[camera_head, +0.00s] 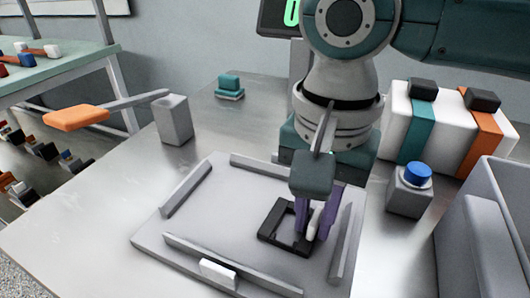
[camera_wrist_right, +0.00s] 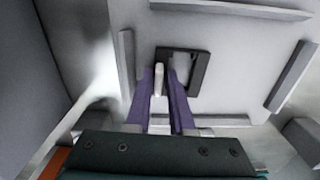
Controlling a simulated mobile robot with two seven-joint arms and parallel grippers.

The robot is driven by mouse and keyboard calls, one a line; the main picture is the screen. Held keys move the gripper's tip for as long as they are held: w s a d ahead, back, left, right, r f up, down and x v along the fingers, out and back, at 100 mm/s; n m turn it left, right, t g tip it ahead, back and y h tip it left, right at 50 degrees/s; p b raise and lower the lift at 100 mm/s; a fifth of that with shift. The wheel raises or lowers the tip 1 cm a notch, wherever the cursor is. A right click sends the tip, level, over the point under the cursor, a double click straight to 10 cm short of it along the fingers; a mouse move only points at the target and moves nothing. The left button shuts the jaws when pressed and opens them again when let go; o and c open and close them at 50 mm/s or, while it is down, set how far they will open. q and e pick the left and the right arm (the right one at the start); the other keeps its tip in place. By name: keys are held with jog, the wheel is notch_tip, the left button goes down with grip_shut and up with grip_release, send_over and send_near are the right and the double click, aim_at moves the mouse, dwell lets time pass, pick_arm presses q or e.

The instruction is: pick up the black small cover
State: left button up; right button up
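The black small cover (camera_head: 270,235) is a flat rectangular frame with an open middle. It lies on the grey plate with raised rails (camera_head: 180,225); it also shows in the right wrist view (camera_wrist_right: 200,72). A small white upright piece (camera_wrist_right: 158,80) stands at one side of the cover; I cannot tell if it is joined to it. My right gripper (camera_head: 316,232) points down, its purple fingers on either side of the white piece and that side of the cover. The fingers are apart, with a gap beside the white piece in the wrist view. My left gripper is not in view.
A grey block with a blue button (camera_head: 417,175) and a grey bin (camera_head: 495,235) stand at the right. White, teal and orange boxes (camera_head: 455,125) are behind. A grey holder (camera_head: 172,120) and an orange-handled tool (camera_head: 76,117) are at the left. The table's front left is clear.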

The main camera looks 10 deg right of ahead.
grip_shut()
jog(key=shift+r, duration=0.1)
